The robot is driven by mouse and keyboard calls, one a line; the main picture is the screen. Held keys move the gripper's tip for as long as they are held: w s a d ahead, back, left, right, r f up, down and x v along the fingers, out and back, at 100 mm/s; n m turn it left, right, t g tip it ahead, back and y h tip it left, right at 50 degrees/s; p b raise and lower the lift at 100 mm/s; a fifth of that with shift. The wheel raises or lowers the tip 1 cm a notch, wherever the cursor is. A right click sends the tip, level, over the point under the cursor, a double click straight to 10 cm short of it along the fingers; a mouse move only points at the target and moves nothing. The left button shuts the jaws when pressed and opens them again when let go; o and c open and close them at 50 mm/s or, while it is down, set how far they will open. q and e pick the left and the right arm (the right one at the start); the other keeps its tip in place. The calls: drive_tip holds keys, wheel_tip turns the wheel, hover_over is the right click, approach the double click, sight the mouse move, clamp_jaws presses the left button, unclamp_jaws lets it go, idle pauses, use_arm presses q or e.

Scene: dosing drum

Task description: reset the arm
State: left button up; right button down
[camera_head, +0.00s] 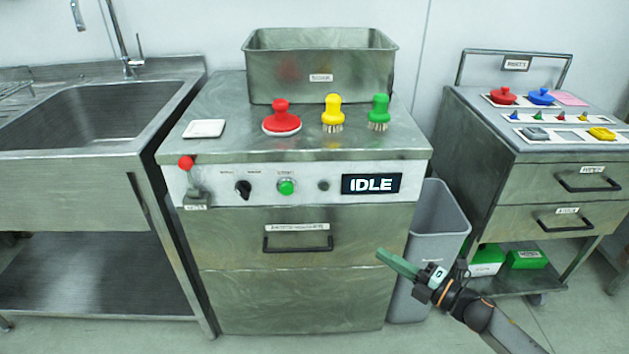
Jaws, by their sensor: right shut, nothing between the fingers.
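My right arm comes in from the lower right. Its gripper (383,254) is shut and empty, with its greenish fingers pointing up and left. It shows in front of the lower right part of the steel dosing cabinet (300,301), to the right of the drawer handle (298,243). Whether the fingertips touch the cabinet front, I cannot tell. My left gripper is not in view. The cabinet's display (371,184) reads IDLE. Its drawer appears closed.
On the cabinet stand a steel bin (320,75), a red-topped tool (281,118), a yellow brush (332,112), a green brush (379,111) and a white pad (204,128). A grey waste bin (440,218) is behind my right arm. A sink (85,112) is left, a cart (505,171) right.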

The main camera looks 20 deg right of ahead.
drive_tip(key=s+a+f+m+g+h, duration=0.2)
drive_tip(key=s+a+f+m+h, duration=0.15)
drive_tip(key=s+a+m, duration=0.55)
drive_tip(key=s+a+f+m+g+h, duration=0.25)
drive_tip(key=s+a+f+m, duration=0.4)
drive_tip(key=m, duration=0.55)
use_arm(q)
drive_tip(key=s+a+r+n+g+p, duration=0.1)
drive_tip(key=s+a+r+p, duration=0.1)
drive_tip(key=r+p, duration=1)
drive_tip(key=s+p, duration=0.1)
drive_tip(key=p, duration=0.7)
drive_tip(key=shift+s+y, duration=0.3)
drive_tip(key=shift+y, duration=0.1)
use_arm(e)
drive_tip(key=s+r+g, duration=0.1)
drive_tip(key=s+r, duration=0.1)
drive_tip(key=r, duration=0.4)
drive_tip(key=s+r+g, duration=0.1)
drive_tip(key=s+r, duration=0.1)
drive_tip(key=r, duration=0.5)
drive_tip(key=shift+s+d+m, duration=0.35)
drive_tip(key=shift+m, duration=0.05)
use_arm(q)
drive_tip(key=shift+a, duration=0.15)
use_arm(e)
drive_tip(key=shift+f, duration=0.1)
